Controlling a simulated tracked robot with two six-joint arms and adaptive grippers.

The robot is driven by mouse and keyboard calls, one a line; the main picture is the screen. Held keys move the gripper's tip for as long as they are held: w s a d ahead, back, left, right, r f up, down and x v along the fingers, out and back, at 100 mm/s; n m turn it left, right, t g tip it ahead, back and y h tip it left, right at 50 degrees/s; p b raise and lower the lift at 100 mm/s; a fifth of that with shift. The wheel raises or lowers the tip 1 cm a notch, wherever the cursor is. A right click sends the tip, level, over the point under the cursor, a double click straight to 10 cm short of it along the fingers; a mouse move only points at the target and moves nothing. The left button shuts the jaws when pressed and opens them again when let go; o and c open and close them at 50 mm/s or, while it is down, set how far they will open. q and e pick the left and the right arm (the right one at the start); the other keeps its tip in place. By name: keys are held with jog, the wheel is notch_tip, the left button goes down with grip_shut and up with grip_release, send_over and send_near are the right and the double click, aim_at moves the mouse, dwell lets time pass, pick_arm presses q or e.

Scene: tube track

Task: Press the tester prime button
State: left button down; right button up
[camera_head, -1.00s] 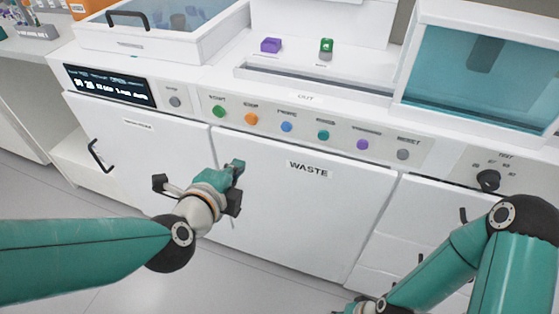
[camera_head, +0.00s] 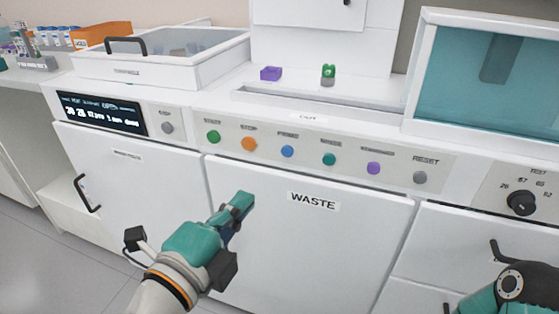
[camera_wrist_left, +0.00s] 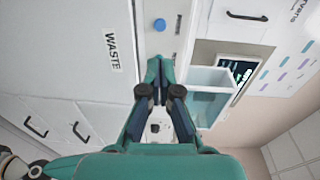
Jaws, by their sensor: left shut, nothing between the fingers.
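The tester panel (camera_head: 330,150) carries a row of coloured buttons. The blue button labelled PRIME (camera_head: 287,151) is third from the left, between the orange STOP button and a teal button. My left gripper (camera_head: 243,200) is shut and empty. In the head view it appears in front of the WASTE door, below and left of the blue button and apart from it. In the left wrist view, the closed fingertips (camera_wrist_left: 155,68) point toward the blue button (camera_wrist_left: 159,25). My right gripper is out of view; only part of that arm shows at lower right.
Neighbouring buttons are green START (camera_head: 213,137), orange STOP (camera_head: 249,144) and teal (camera_head: 329,159), close by. A black knob (camera_head: 522,203) is at right. Door handles (camera_head: 87,193) stick out. A purple block (camera_head: 271,73) and a green item (camera_head: 328,74) rest above.

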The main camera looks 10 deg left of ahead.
pick_arm(q)
jog(key=w+p, duration=0.1)
jog(key=w, duration=0.1)
jog(key=p, duration=0.2)
send_near(286, 151)
jog(key=x, duration=0.7)
jog(key=shift+f, duration=0.25)
jog(key=shift+w, duration=0.1)
jog(key=shift+w+d+r, duration=0.1)
jog(key=shift+w+d, duration=0.05)
jog(key=shift+w, duration=0.45)
jog(key=shift+w+r, duration=0.1)
jog(key=shift+r, duration=0.05)
